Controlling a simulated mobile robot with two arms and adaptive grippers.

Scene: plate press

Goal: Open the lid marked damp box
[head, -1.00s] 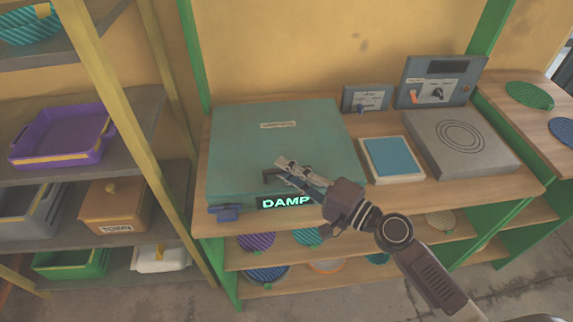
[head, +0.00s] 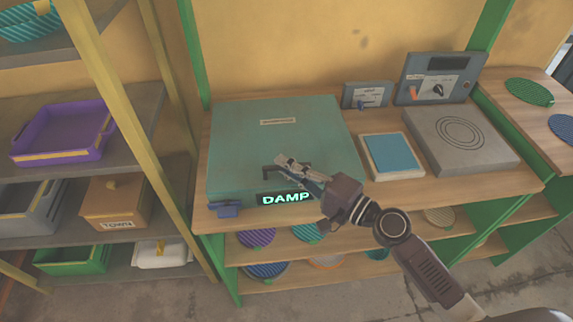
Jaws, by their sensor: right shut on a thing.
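The damp box (head: 235,150) is a wide, flat teal case on the wooden bench, with a small pale label on its lid. Its lid lies flat and looks shut. A glowing DAMP sign (head: 287,198) is on its front edge. A dark bar handle (head: 268,174) is near the front of the lid, partly hidden by my right gripper. My right gripper (head: 283,163) reaches in from the lower right and is shut on the handle. My left gripper is not in view.
A blue latch-like piece (head: 226,209) is at the box's front left corner. A blue-topped pad (head: 391,154), a grey plate with rings (head: 461,139) and two control boxes (head: 440,80) stand right of the box. Shelves with trays are at left. The wall behind the box is bare.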

